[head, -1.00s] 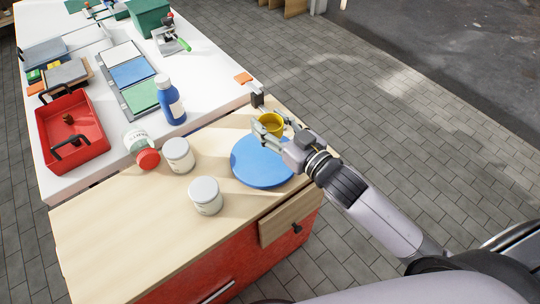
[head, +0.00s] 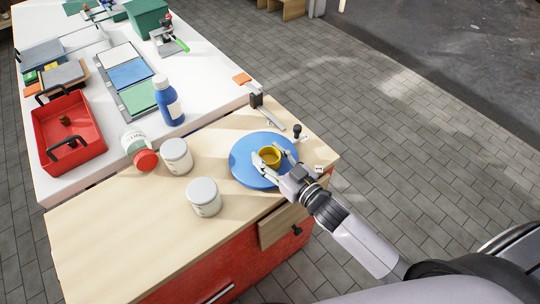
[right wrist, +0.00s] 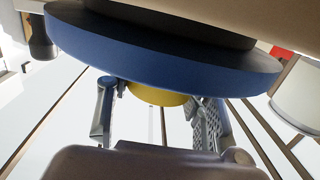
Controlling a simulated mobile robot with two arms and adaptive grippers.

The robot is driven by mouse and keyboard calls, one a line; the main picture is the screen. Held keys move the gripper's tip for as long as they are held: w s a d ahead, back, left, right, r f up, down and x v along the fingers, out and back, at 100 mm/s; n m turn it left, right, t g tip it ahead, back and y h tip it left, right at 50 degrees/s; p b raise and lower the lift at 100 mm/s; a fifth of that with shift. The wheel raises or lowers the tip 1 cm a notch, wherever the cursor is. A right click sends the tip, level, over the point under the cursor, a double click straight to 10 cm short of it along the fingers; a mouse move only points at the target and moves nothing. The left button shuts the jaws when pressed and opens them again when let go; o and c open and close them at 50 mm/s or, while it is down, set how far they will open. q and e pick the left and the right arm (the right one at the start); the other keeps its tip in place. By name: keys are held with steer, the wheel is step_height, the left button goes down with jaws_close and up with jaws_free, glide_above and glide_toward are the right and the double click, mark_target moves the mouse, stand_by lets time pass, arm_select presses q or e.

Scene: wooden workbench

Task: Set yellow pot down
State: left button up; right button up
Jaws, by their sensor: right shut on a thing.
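The yellow pot (head: 269,156) is over the blue round disc (head: 249,175), near its middle and right side. My right gripper (head: 274,161) is shut on the pot, with one finger on each side of it. In the right wrist view the pot (right wrist: 157,95) shows between the two fingers (right wrist: 158,103), against the thick blue disc (right wrist: 160,58). Whether the pot's base touches the disc cannot be told. My left gripper is not in view.
Two white-lidded jars (head: 176,156) (head: 204,197) stand left of the disc. A clamp (head: 262,105) and a small black knob (head: 297,131) are behind the disc. The wooden top's front left (head: 120,230) is clear.

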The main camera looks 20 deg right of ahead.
steer(key=shift+f, duration=0.2)
steer(key=o, duration=0.9)
steer(key=shift+r, duration=0.1)
steer(key=shift+r, duration=0.15)
steer(key=b+v, duration=0.1)
steer(key=v, duration=1.1)
